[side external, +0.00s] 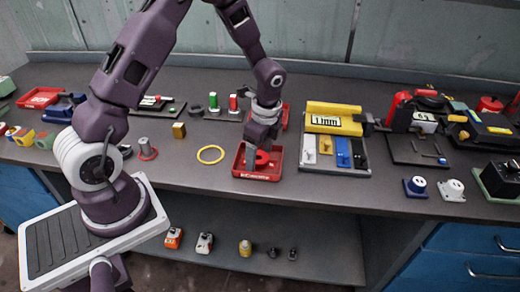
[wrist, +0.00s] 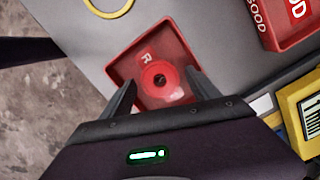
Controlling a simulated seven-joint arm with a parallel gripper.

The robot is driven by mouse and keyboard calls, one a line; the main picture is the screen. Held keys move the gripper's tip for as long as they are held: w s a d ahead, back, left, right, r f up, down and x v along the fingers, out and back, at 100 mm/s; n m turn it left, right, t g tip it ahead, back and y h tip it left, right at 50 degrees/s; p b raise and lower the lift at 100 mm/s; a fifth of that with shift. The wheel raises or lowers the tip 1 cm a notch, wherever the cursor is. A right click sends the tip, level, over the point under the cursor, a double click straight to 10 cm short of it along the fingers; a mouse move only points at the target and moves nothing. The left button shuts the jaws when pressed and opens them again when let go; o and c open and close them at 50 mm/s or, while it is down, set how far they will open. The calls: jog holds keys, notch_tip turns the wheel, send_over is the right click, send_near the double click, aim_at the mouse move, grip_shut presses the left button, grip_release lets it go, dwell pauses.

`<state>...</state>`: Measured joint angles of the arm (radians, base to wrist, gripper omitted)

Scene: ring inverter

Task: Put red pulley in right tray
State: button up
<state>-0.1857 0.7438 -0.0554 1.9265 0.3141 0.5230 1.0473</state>
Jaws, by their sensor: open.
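The red pulley (wrist: 160,75), a round disc with a dark centre hole, lies in a red tray (wrist: 125,68) whose label begins with R. In the side view the pulley (side external: 263,158) sits in this tray (side external: 239,171) near the bench's front edge, partly hidden by my gripper (side external: 258,150). My gripper points down over the tray. In the wrist view my gripper (wrist: 160,82) is open, with a finger on either side of the pulley and visible gaps. I cannot tell the exact height of the fingertips.
A second red tray marked GOOD (wrist: 268,43) stands behind. A yellow ring (side external: 210,154) lies to the left. A yellow box (side external: 333,117) and a parts rack (side external: 308,165) stand close on the right. Another red tray (side external: 41,97) is far left. Bare bench lies around the ring.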

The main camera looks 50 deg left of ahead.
aim_at(264, 160)
jog(key=s+d+r+n+t, duration=0.1)
jog(key=s+d+r+n, duration=0.1)
jog(key=r, duration=0.8)
jog(key=s+d+r+n+t, duration=0.1)
jog(key=s+d+r+n, duration=0.1)
jog(key=r, duration=0.8)
jog(key=s+d+r+n+t, duration=0.2)
jog(key=s+n, duration=0.2)
jog(key=s, duration=0.4)
jog(key=s+d+r+n+t+h, duration=0.1)
jog(key=s+d+r+n+t, duration=0.1)
jog(key=s+n, duration=0.3)
jog(key=s+r, duration=0.1)
jog(key=s, duration=0.3)
jog(key=shift+s+d+r+n, duration=0.15)
jog(key=shift+s+d+n, duration=0.05)
jog(key=shift+s+n, duration=0.1)
